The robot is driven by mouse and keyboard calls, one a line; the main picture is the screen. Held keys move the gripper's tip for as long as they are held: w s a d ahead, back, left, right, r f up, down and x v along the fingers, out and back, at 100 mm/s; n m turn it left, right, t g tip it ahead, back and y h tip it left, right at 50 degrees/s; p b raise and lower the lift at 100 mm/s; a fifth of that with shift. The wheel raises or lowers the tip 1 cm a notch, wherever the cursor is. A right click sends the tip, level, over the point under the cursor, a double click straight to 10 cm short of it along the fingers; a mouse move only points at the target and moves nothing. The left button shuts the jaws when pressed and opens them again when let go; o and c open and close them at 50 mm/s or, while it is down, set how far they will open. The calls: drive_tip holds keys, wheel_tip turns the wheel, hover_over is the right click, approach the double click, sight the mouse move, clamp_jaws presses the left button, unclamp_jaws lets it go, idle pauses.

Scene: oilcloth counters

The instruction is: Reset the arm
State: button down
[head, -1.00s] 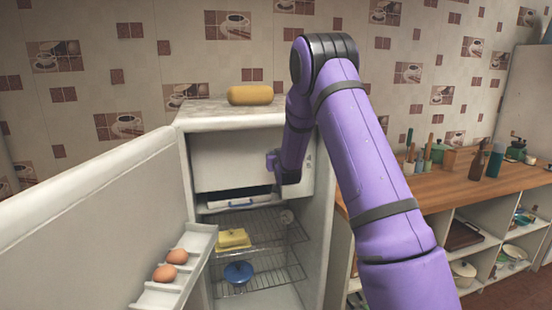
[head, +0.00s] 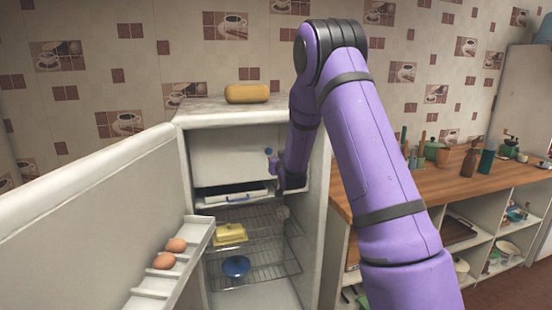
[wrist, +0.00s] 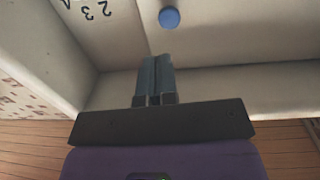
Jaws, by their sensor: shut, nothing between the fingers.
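My purple arm (head: 375,150) reaches up and over into the open fridge (head: 315,190). My gripper (wrist: 155,75) is shut and empty in the wrist view, its dark fingers together. It points toward the pale fridge interior, with a small blue round knob (wrist: 169,18) beyond the fingertips. The gripper stands apart from the knob in that view. In the head view the gripper is mostly hidden by my wrist, in front of the white freezer panel (head: 225,165). The blue knob (head: 268,151) shows just above it.
The fridge door (head: 80,200) stands open at left, with two eggs (head: 164,261) on its shelf. A yellow butter dish (head: 231,233) and a blue lidded pot (head: 236,266) are on wire racks. A bread loaf (head: 249,93) lies on top. A wooden counter (head: 440,185) is at right.

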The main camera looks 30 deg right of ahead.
drive_tip(key=shift+d+v, duration=0.1)
drive_tip(key=shift+v, duration=1.25)
drive_tip(key=shift+d+v, duration=0.15)
drive_tip(key=shift+v, duration=1.15)
drive_tip(key=shift+s+a+r, duration=0.1)
drive_tip(key=shift+r, duration=0.05)
drive_tip(key=s+a+r+n+g+y, duration=0.1)
drive_tip(key=s+a+r+g+y, duration=0.35)
drive_tip(key=s+a+r, duration=0.85)
drive_tip(key=s+a+n+g, duration=0.1)
drive_tip(key=s+a+g, duration=0.2)
drive_tip(key=s, duration=1.1)
drive_tip(key=s+a+r+n+g+y, duration=0.1)
drive_tip(key=s+a+g, duration=0.3)
drive_tip(key=s, duration=1.1)
drive_tip(key=shift+s+r+n, duration=0.15)
drive_tip(key=shift+s+n, duration=0.1)
drive_tip(key=shift+n, duration=0.15)
